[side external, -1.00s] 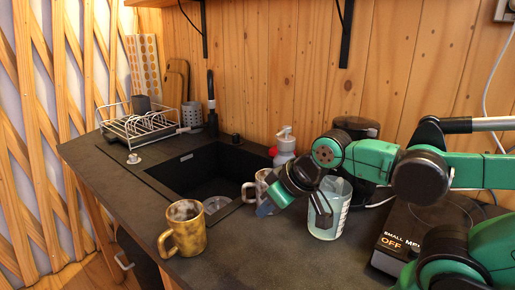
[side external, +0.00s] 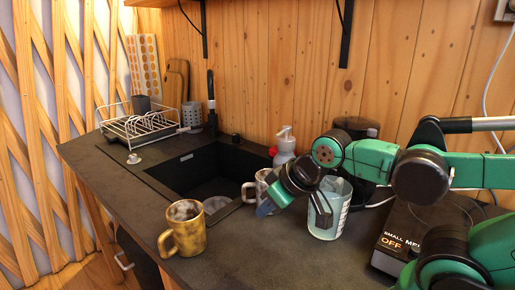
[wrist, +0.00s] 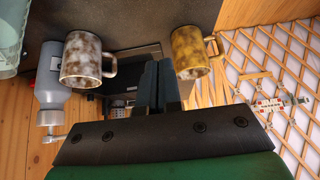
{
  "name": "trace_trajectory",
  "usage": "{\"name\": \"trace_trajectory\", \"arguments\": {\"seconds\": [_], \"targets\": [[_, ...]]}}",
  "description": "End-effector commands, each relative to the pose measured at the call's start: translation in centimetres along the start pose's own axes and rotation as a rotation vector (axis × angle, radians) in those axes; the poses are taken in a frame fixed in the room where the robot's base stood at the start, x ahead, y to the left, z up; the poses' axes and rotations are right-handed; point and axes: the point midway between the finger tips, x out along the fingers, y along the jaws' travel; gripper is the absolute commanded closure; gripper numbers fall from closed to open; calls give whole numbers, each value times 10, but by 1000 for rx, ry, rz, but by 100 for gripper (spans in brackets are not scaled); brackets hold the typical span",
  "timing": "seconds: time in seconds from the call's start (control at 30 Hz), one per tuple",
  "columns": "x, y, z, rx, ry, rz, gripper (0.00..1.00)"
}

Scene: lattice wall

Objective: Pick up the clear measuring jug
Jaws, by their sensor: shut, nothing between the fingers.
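The clear measuring jug (side external: 328,214) stands upright on the dark counter, with markings on its side and a pale bluish tint. My arm's wrist partly hides its upper left. In the wrist view part of the jug (wrist: 10,38) shows at the top left edge. My gripper (side external: 267,206) is to the left of the jug, low over the counter and in front of a grey-white mug. In the wrist view the gripper's fingers (wrist: 159,86) are together with nothing between them, pointing away from the jug.
A mottled mug (side external: 254,186) stands just behind my gripper, and a yellow mug (side external: 186,228) is at the front left. A soap bottle (side external: 285,146), sink (side external: 200,170), and dish rack (side external: 142,127) lie further back. A dark book (side external: 396,250) is right of the jug.

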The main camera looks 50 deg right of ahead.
Motion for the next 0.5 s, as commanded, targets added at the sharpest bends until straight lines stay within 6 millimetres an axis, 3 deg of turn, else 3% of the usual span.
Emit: {"name": "trace_trajectory", "arguments": {"seconds": [0.37, 0.4, 0.5], "targets": [[0, 0, 0, 0, 0, 0, 100], [0, 0, 0, 0, 0, 0, 97], [0, 0, 0, 0, 0, 0, 69]]}}
